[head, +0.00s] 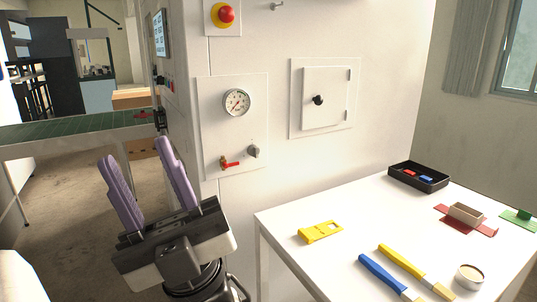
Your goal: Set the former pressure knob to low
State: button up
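A small grey knob (253,151) sits on a white panel (262,95) on the machine's front. It is below and right of a round pressure gauge (237,102) and beside a red-handled valve (230,165). Its markings are too small to read, so I cannot tell its setting. My gripper (137,151), with two purple fingers, points up at the left of the head view. Its fingers are spread apart with nothing between them. It appears left of the panel and does not touch the knob.
A red emergency button (226,14) is above the panel. A small door (325,94) with a black knob is to its right. A white table (335,262) at lower right holds a black tray (419,177), a yellow tool (320,232) and other items. A green conveyor (75,131) stands at left.

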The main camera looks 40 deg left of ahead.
aim_at(253, 150)
jog(key=i+l+u, duration=0.1)
jog(key=u, duration=0.85)
jog(key=i+j+u, duration=0.3)
jog(key=u, duration=0.35)
jog(key=i+j, duration=0.05)
jog(key=i, duration=0.05)
